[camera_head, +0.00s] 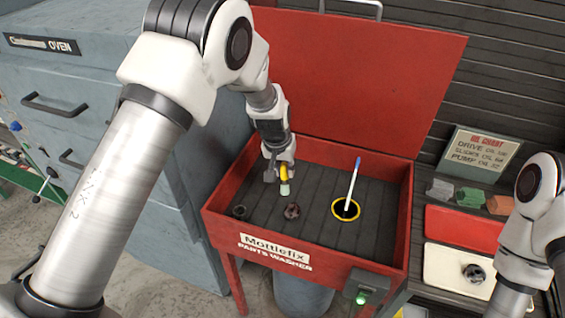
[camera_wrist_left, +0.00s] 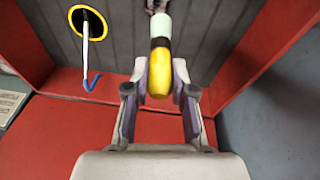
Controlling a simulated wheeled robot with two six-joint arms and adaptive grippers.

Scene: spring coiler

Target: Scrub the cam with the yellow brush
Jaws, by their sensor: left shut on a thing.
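My left gripper (camera_head: 279,172) is shut on the yellow brush (camera_head: 284,174) above the red parts washer's basin. In the left wrist view, the brush's yellow handle (camera_wrist_left: 160,91) sits between the two fingers (camera_wrist_left: 162,76). Its dark band and pale green head point away from my gripper. A dark reddish part (camera_head: 292,211), which looks like the cam, rests on the basin floor just below the brush head. It shows partly at the top of the left wrist view (camera_wrist_left: 156,5); contact with the brush is unclear. My right gripper is out of view.
A white stick with a blue tip (camera_head: 354,174) stands in a yellow-ringed hole (camera_head: 346,220). A small dark part (camera_head: 239,211) lies at the basin's left. The raised red lid (camera_head: 360,80) stands behind. Red and white trays (camera_head: 455,288) are at right.

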